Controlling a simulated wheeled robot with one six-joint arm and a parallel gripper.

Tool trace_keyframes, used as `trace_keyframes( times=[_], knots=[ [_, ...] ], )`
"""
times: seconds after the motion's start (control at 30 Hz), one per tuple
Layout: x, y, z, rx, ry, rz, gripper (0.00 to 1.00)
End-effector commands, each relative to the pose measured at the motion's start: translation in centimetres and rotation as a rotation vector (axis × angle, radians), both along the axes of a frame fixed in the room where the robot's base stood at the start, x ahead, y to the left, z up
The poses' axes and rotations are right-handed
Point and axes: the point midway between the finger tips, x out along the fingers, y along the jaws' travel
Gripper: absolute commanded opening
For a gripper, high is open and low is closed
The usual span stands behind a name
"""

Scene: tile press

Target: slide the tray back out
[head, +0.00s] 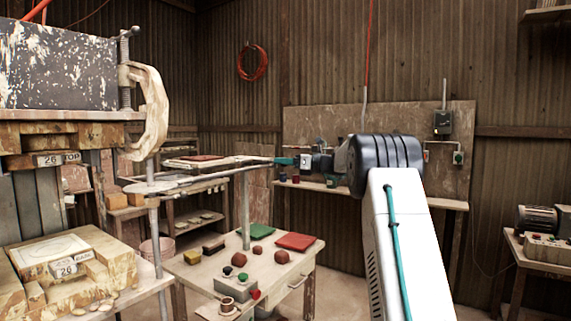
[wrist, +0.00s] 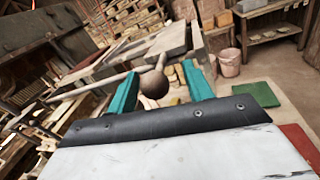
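A flat, pale tray-like board (head: 222,164) with a thin red-brown slab on top shows left of my gripper in the head view. I cannot tell how it is supported. A grey rod (head: 215,176) runs from the press side towards my gripper (head: 284,161). In the wrist view a round brown knob (wrist: 153,85) sits at the end of thin rods, between the teal fingers of my gripper (wrist: 161,90). A gap shows between the knob and the right finger, so the fingers look open around it. Contact on the left side is unclear.
The press with its heavy plate (head: 58,66) and wooden clamp (head: 149,105) stands at left. Below my gripper is a small table (head: 195,275) with a green tile (head: 257,231), a red tile (head: 295,241) and buttons. An upright post (head: 245,210) rises there.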

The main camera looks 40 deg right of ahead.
Motion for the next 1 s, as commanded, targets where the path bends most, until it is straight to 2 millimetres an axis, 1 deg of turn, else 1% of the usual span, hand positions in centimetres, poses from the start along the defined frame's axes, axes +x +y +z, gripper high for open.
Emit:
trace_keyframes(
  times=[0.27, 0.37, 0.6, 0.7, 0.83, 1.0],
  knots=[
    [-0.3, -0.1, 0.0, 0.000, 0.000, 0.003, 0.50],
    [-1.2, -0.6, 0.0, 0.001, 0.001, 0.002, 0.50],
    [-4.8, -2.7, 0.0, -0.001, 0.001, -0.001, 0.50],
    [-5.9, -3.3, 0.0, 0.000, 0.001, 0.000, 0.50],
    [-6.7, -3.8, 0.0, -0.001, 0.000, 0.001, 0.50],
    [-6.8, -3.8, 0.0, -0.001, 0.000, 0.002, 0.50]
  ],
)
